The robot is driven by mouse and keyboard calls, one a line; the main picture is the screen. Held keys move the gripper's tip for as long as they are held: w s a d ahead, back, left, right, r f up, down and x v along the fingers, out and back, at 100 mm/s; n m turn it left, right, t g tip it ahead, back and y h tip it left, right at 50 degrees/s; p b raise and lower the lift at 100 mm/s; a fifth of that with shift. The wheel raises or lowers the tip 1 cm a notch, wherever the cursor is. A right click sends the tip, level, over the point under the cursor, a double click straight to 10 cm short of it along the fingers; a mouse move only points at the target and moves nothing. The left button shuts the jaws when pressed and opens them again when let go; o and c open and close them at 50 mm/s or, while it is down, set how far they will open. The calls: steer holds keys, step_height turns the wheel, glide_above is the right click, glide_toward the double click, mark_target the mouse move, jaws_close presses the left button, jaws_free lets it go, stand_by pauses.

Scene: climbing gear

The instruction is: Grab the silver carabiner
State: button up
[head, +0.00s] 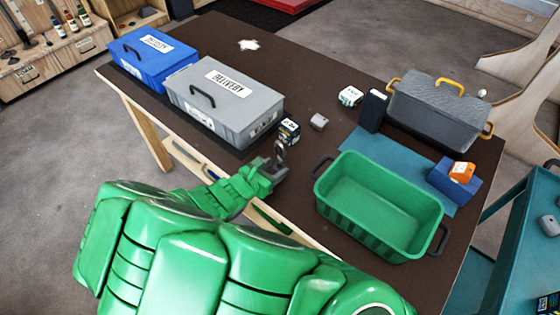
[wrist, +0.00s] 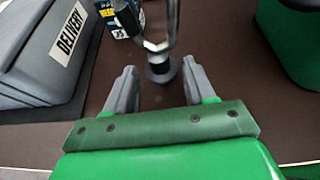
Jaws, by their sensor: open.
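The silver carabiner (wrist: 171,22) shows in the wrist view as a grey metal loop at the top centre, partly cut off by the frame edge. It appears upright above a small dark round base (wrist: 160,72). In the head view the carabiner (head: 281,149) is small, just beyond my gripper (head: 276,167), near the table's front edge. In the wrist view my gripper (wrist: 160,80) has its two grey fingers apart, with the base seen between them. The carabiner is ahead of the fingertips; I cannot tell whether anything touches.
A grey delivery case (head: 215,115) stands left and a small dark box (head: 289,131) is just behind the carabiner. A green crate (head: 325,190) stands right. A small grey block (head: 319,121) lies behind. Bare brown tabletop (head: 290,70) is free farther back.

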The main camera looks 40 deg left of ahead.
mark_target(279, 144)
steer(key=shift+x, duration=1.75)
steer(key=shift+c, duration=0.3)
steer(key=c, duration=0.8)
steer(key=shift+r, duration=0.15)
steer(key=shift+c, duration=0.5)
steer(key=shift+r, duration=4.85)
